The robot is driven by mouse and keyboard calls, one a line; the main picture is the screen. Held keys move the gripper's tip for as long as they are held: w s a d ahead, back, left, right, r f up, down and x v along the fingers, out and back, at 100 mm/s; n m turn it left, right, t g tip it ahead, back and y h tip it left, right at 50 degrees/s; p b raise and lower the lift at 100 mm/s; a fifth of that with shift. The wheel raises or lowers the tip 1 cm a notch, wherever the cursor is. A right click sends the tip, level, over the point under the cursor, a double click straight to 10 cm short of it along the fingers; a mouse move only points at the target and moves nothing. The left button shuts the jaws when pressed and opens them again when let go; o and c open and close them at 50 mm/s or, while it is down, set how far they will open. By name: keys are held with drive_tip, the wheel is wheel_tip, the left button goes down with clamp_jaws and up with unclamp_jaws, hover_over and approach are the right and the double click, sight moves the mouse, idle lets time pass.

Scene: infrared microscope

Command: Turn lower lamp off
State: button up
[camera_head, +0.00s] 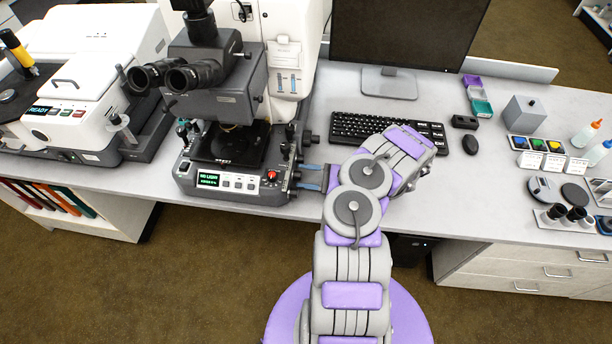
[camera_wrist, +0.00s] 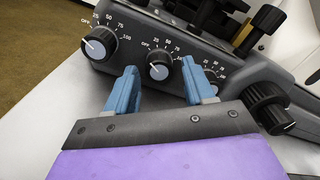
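The microscope (camera_head: 222,95) stands on the bench, and its green display (camera_head: 208,179) seems to read "NO LIGHT". My gripper (camera_head: 298,177) is at the right side of the microscope base, its two blue fingers apart. In the wrist view, my open gripper (camera_wrist: 159,68) has a finger on each side of the middle dial (camera_wrist: 158,67); contact cannot be told. This dial has a scale from OFF to 100. A larger similar dial (camera_wrist: 98,45) is to the left. A third dial (camera_wrist: 211,88) is partly hidden behind the right finger. No lamp names are readable.
A black ribbed focus knob (camera_wrist: 268,108) sticks out right of the dials. A keyboard (camera_head: 365,127) and monitor (camera_head: 408,35) are right of the microscope. A white instrument (camera_head: 95,90) stands to the left. A red button (camera_head: 271,175) is on the microscope's front.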

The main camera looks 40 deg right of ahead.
drive_tip(key=shift+o, duration=0.3)
drive_tip(key=shift+a, duration=0.1)
drive_tip(key=shift+s+d, duration=0.25)
drive_tip(key=shift+s, duration=0.05)
drive_tip(key=p+v, duration=0.2)
drive_tip(key=v, duration=1.4)
drive_tip(key=shift+s+d, duration=0.15)
drive_tip(key=shift+d, duration=0.15)
